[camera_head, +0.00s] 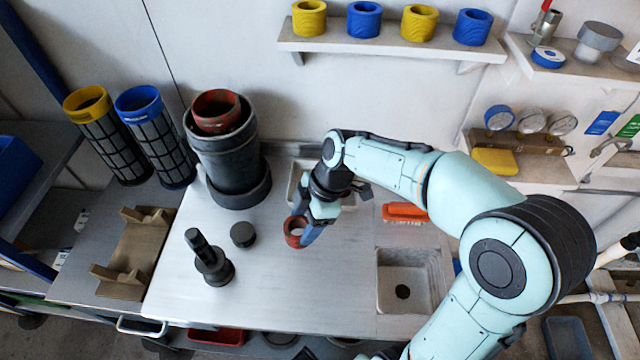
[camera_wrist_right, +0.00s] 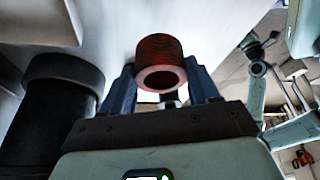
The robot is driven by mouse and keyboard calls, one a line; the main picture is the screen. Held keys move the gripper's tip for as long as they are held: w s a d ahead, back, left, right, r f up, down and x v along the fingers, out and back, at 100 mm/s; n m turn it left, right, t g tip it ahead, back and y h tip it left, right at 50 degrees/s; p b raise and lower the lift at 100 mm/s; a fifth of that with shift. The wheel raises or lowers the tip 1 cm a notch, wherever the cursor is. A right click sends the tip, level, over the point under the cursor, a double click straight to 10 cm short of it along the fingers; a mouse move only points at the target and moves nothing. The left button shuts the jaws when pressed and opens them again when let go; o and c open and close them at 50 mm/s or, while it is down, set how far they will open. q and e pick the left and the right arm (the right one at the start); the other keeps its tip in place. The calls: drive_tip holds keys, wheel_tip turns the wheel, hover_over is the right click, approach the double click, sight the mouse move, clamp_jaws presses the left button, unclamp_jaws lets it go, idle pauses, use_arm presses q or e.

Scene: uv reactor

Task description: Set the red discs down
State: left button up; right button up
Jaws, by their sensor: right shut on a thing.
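My right gripper (camera_head: 303,229) is shut on a red ring-shaped disc (camera_head: 289,237) over the middle of the pale worktop. In the right wrist view the red disc (camera_wrist_right: 160,50) sits between the two blue fingers, its round opening facing the camera. I cannot tell whether it touches the worktop. Another red ring (camera_head: 216,110) sits in the open top of the dark cylinder (camera_head: 233,165) at the back left of the worktop. My left gripper is not in view in the head view.
A dark round knob (camera_head: 243,235) and a black handled piece (camera_head: 210,260) stand left of the gripper. A red-orange brush (camera_head: 404,212) and a square basin (camera_head: 407,265) lie right. Yellow (camera_head: 88,103) and blue (camera_head: 139,105) topped mesh cylinders stand far left. The front middle worktop is clear.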

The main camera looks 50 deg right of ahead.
drive_tip(key=w+d+p, duration=0.3)
drive_tip(key=w+d, duration=0.9)
drive_tip(key=d, duration=0.3)
drive_tip(key=f, duration=0.6)
drive_tip(key=shift+s+a+f, duration=0.15)
drive_tip(key=shift+s+a, duration=0.05)
drive_tip(key=shift+s, duration=0.1)
drive_tip(key=shift+w+d+f, duration=0.15)
drive_tip(key=shift+d+f, duration=0.05)
drive_tip(key=shift+f, duration=0.15)
drive_tip(key=shift+f, duration=0.25)
drive_tip(key=o, duration=1.1)
drive_tip(key=shift+r, duration=0.1)
drive_tip(key=shift+c, duration=0.2)
